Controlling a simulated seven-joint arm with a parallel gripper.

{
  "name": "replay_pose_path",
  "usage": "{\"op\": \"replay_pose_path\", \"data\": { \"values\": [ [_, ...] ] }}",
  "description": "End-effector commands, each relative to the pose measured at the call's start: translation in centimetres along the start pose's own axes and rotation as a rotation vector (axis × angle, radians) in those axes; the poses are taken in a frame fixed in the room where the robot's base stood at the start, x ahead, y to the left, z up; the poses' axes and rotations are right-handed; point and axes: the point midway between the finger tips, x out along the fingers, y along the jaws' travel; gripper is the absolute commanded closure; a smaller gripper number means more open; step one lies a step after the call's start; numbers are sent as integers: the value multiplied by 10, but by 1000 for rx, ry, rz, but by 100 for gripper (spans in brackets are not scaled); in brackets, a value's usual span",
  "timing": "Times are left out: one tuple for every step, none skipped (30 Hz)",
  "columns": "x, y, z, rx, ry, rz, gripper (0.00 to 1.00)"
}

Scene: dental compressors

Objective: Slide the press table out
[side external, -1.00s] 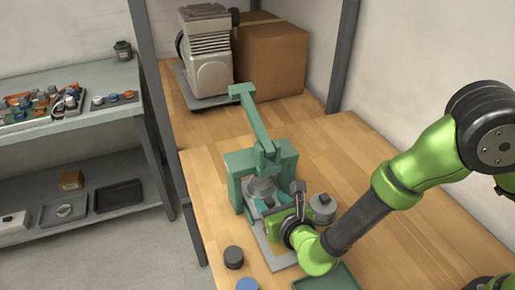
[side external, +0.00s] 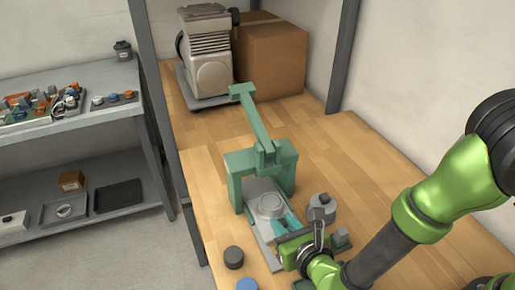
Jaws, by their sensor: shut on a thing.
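The green press (side external: 236,165) stands on the wooden bench with its lever arm raised toward the back. Its grey press table (side external: 262,190) extends out of the frame toward the front, with a round grey part (side external: 270,203) on top, in front of the press opening. My gripper (side external: 286,224), with teal fingers, is low at the front part of the press table and shut on it. The exact contact is partly hidden by the gripper body.
A grey cylindrical part (side external: 321,208) stands close to the right of my gripper. A dark round cap (side external: 233,257) and a blue cap (side external: 247,284) sit at front left. A compressor (side external: 210,60) and a cardboard box (side external: 272,58) stand at the back. Bench right of the press is clear.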

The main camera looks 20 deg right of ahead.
Motion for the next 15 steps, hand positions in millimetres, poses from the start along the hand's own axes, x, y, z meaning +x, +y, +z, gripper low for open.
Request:
{"op": "replay_pose_path", "data": {
  "values": [
    [-14,3,-6,-3,2,10,100],
    [-20,3,-8,-2,1,9,100],
    [-28,3,-12,-2,2,9,100],
    [-32,2,-14,-1,2,8,100],
    [-37,2,-15,-1,2,8,100],
    [-41,2,-17,-2,2,7,100],
    [-43,1,-18,-1,2,6,100],
    [-45,1,-19,-1,2,6,100],
    [-46,1,-19,-1,2,5,100],
    [-47,1,-20,-1,2,5,100],
    [-47,1,-20,0,2,4,100],
    [-48,1,-20,0,2,4,100],
    [-48,1,-20,0,3,4,100],
    [-48,1,-20,0,3,4,100],
    [-48,1,-20,0,3,4,100]
  ]
}}
